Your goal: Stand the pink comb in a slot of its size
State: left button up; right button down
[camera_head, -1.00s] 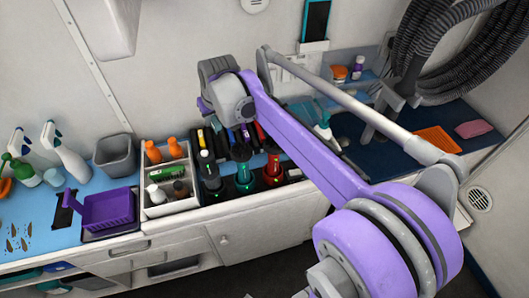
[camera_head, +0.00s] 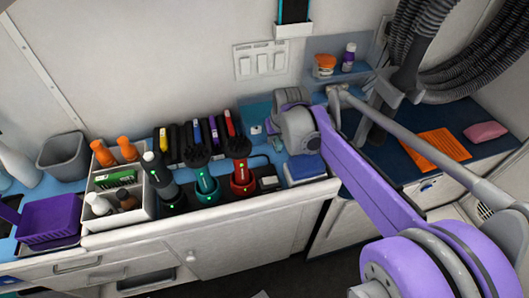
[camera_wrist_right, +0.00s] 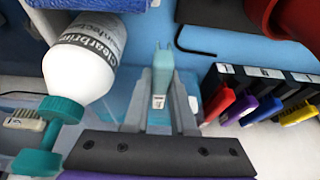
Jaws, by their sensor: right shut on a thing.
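No pink comb can be made out in either current view. My right gripper (camera_head: 291,98) is over the back of the counter, right of the row of clippers, mostly hidden by its own wrist. In the right wrist view its two grey fingers (camera_wrist_right: 161,88) are shut on a narrow pale teal thing (camera_wrist_right: 161,72) with two small prongs at its far end and a white mark. Several black slotted cases with red, purple, blue and yellow tabs (camera_wrist_right: 238,105) stand right of the fingers; they also show in the head view (camera_head: 197,135). My left gripper is not in view.
A white bottle with a teal cap (camera_wrist_right: 85,62) is close left of the fingers. Clippers (camera_head: 206,184) stand along the counter front.

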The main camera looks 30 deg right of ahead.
aim_at(276, 157)
jog(key=shift+s+d+f, duration=0.1)
jog(key=shift+d+f, duration=0.05)
jog(key=shift+f, duration=0.4)
jog(key=shift+d+f, duration=0.1)
jog(key=shift+f, duration=0.45)
jog(key=shift+a+f+b, duration=0.1)
jog(key=shift+f+b, duration=0.35)
jog(key=shift+f, duration=1.25)
jog(key=shift+f, duration=0.2)
jog(key=c, duration=0.7)
grip_release()
jog(key=shift+c, duration=0.2)
